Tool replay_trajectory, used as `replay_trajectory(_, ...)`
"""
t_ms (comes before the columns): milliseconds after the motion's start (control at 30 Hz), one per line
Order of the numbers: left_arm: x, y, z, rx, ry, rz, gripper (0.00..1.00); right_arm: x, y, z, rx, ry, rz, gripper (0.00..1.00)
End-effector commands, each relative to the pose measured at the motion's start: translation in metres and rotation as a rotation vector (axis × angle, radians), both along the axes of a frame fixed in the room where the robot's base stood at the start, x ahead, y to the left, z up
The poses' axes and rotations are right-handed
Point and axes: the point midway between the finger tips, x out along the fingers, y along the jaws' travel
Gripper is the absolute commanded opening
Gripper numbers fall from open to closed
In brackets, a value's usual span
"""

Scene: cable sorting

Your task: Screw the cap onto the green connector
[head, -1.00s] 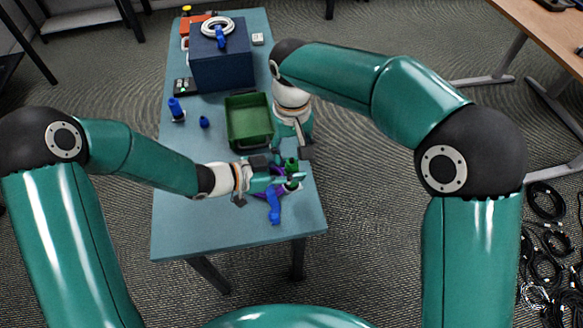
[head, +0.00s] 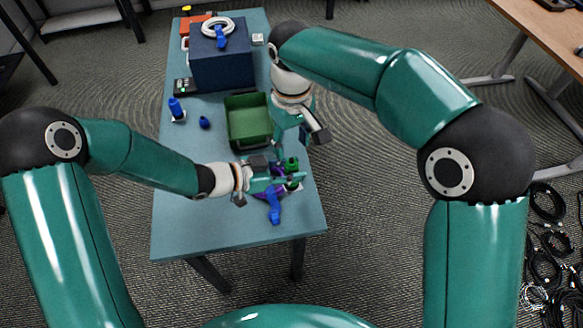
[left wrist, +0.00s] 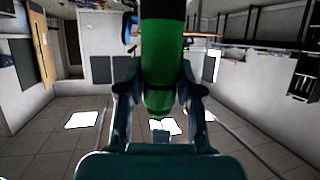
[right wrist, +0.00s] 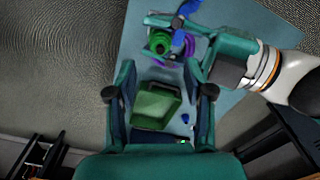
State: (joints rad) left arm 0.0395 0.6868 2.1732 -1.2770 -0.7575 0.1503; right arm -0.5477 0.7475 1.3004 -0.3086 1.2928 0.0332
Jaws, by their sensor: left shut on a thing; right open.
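My left gripper (head: 288,179) is shut on the green connector (head: 291,163) above the near right part of the table. In the left wrist view the connector (left wrist: 163,65) is an upright green cylinder between the fingers, dark at its top. In the right wrist view its round green end (right wrist: 160,42) faces the camera. I cannot tell a separate cap from the connector. My right gripper (head: 300,141) is open and empty, behind and above the connector. Its spread fingers also show in the right wrist view (right wrist: 160,92).
A blue connector (head: 274,208) and a purple part (head: 262,195) lie close to the left gripper. A green tray (head: 231,136) stands behind it. Blue pieces (head: 205,122) and a dark blue box (head: 221,69) with a coiled white cable (head: 217,23) are farther back. The front left tabletop is clear.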

Motion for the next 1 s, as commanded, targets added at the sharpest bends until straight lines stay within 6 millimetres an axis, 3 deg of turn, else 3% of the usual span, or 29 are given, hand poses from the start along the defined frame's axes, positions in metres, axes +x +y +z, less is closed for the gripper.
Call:
replay_trajectory(500, 0.000, 0.000, 0.001, -0.001, 0.000, 0.000, 0.00, -0.001, 0.000, -0.067, -0.001, 0.003, -0.001, 0.52)
replay_trajectory(900, 0.000, 0.000, 0.000, -0.001, 0.000, 0.000, 0.00, 0.000, 0.000, -0.074, 0.001, 0.001, -0.001, 0.52)
replay_trajectory(1000, 0.000, 0.000, 0.000, 0.000, -0.001, 0.000, 0.00, 0.000, 0.000, -0.074, 0.001, 0.001, -0.001, 0.39)
